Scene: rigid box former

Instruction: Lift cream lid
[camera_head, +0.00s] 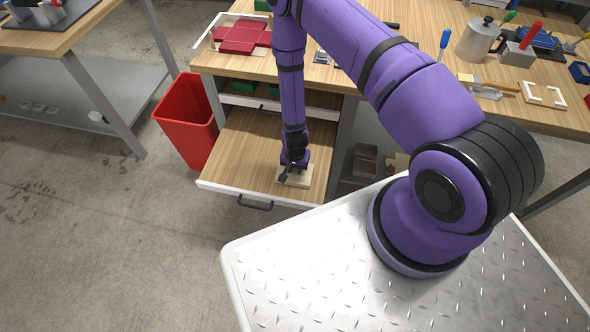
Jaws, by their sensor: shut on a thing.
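The cream lid (297,178) is a small, flat, pale piece in the open wooden drawer (240,150), near its front right part. My gripper (288,176) points down at the lid from above and is shut on it. The fingers and wrist cover part of the lid. I cannot tell whether the lid touches the drawer bottom or is slightly raised.
The drawer's white front edge with a dark handle (256,204) is pulled out below the workbench (330,75). A red bin (188,118) stands left of the drawer. Red box parts (240,36), a metal pot (478,42) and tools lie on the bench.

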